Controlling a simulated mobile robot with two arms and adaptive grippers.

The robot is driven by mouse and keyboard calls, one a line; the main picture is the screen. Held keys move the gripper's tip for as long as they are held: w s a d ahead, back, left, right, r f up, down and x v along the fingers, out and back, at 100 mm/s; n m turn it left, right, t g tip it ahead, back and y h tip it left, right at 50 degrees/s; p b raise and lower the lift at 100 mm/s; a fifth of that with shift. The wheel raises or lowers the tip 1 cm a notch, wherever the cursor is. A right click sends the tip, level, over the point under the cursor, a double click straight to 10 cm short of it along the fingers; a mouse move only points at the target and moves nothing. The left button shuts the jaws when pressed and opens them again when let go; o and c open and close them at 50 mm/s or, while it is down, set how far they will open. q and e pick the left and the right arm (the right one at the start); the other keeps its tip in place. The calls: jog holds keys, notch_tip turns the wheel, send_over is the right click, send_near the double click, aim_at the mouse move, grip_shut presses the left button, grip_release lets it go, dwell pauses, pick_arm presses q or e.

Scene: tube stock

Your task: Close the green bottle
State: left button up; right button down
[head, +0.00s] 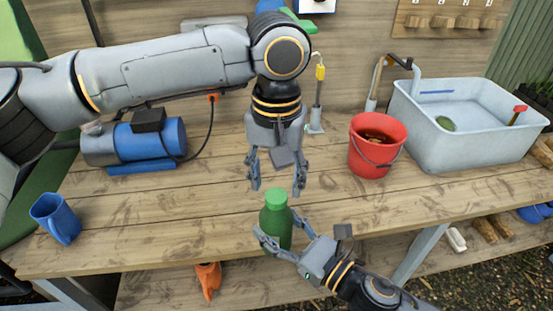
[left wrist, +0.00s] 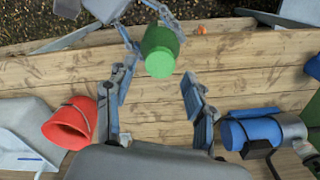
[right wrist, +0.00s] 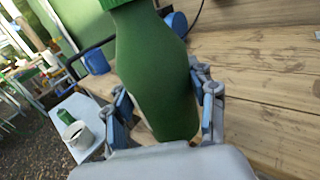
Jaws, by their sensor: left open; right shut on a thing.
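The green bottle (head: 277,231) stands upright near the front edge of the wooden bench. A lighter green cap (head: 276,197) sits on its top; I cannot tell how tight it is. My right gripper (head: 278,225) is shut around the bottle's body from the front right, and the bottle (right wrist: 155,70) fills the space between its fingers in the right wrist view. My left gripper (head: 277,186) points down, open and empty, just above the cap. In the left wrist view the cap (left wrist: 160,62) lies between and a little beyond its fingertips.
A red bucket (head: 366,166) with dark contents and a grey basin (head: 465,150) stand at the right. A blue cylindrical machine (head: 150,141) and a blue mug (head: 58,221) are at the left. The bench beside the bottle is clear.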

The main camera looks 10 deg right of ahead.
aim_at(276, 224)
pick_arm(q)
jog(key=shift+f, duration=1.4)
jog(key=shift+c, duration=0.2)
grip_shut()
jog(key=m, duration=1.5)
jog(key=shift+m, duration=0.4)
jog(key=m, duration=0.5)
jog(key=shift+o, duration=1)
grip_release()
